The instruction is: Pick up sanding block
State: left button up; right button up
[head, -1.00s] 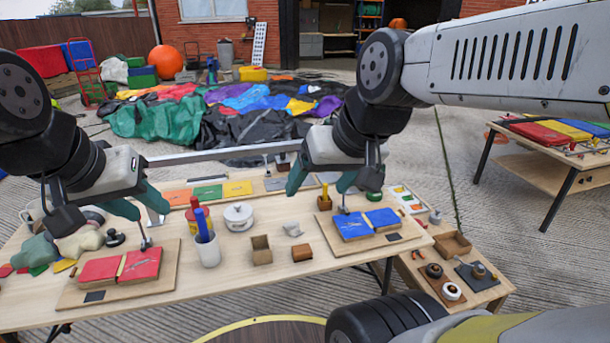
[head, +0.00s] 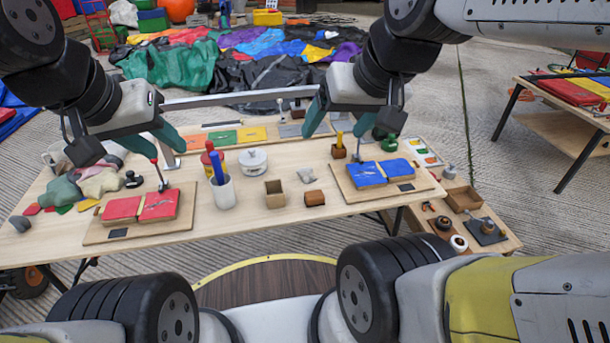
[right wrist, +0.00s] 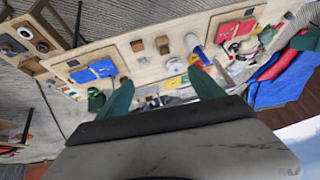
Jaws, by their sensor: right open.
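A small brown block (head: 314,198), which looks like the sanding block, lies on the wooden table (head: 240,222) between an open wooden box (head: 274,194) and the blue pad (head: 368,174). It also shows in the right wrist view (right wrist: 137,46). My right gripper (head: 337,124) is open and empty, above and beyond the block and apart from it. Its two green fingers are spread in the right wrist view (right wrist: 160,88). My left gripper (head: 168,150) is over the left part of the table, behind the red pad (head: 140,206), with its fingers apart.
A red-handled tool (head: 158,174) stands at the red pad. Crumpled cloths (head: 95,183) lie at the left. The front table edge is clear.

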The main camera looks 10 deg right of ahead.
jog(key=shift+o, duration=0.3)
jog(key=g+h, duration=0.2)
jog(key=g, duration=0.4)
send_over(315, 195)
jog(key=f, duration=3.2)
jog(key=shift+a, duration=0.2)
jog(key=f, duration=0.8)
jog(key=shift+s+d, duration=0.1)
jog(key=shift+d, duration=0.1)
jog(key=c, duration=1.6)
